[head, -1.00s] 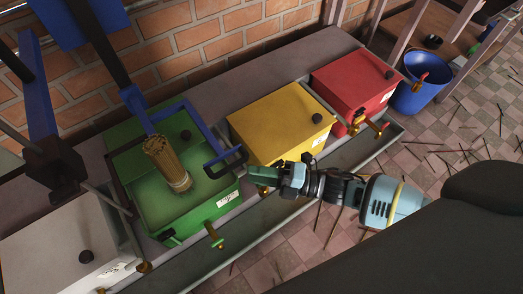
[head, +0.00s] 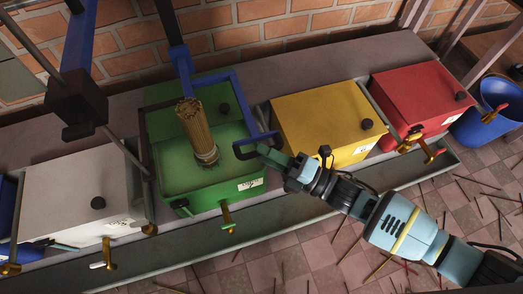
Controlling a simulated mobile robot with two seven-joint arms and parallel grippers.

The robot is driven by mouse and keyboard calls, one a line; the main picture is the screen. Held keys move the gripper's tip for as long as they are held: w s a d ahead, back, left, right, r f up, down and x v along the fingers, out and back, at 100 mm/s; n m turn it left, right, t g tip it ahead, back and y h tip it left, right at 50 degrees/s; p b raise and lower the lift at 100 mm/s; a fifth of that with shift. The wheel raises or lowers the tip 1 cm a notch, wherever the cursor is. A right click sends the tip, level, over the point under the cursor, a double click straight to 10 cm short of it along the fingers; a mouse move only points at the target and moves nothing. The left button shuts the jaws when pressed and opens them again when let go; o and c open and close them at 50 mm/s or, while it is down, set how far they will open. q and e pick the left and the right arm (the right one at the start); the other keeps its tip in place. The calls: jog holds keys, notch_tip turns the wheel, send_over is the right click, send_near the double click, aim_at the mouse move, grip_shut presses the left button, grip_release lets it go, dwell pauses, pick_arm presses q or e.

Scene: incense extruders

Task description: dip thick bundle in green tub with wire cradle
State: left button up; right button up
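The thick bundle (head: 197,132) of tan sticks hangs tilted over the green tub (head: 225,205), its pale lower end at the pale green bath. I cannot tell whether that end is in the liquid. A blue frame (head: 212,77) at the bundle's top runs right and forward to a handle loop (head: 240,149) by the tub's right side. I cannot separate the wire cradle from this frame. My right gripper (head: 267,151) is at the loop's right end and appears shut on it; its fingertips are small in view. My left gripper is not clearly in view.
A white tub (head: 70,195) stands left, a yellow tub (head: 325,120) and a red tub (head: 420,90) right, each with a front tap. A blue bucket (head: 490,118) stands far right. Sticks litter the tiled floor (head: 290,265). Dark posts and blue bars rise behind the green tub.

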jog(key=shift+x, duration=0.95)
jog(key=shift+c, duration=0.2)
grip_shut()
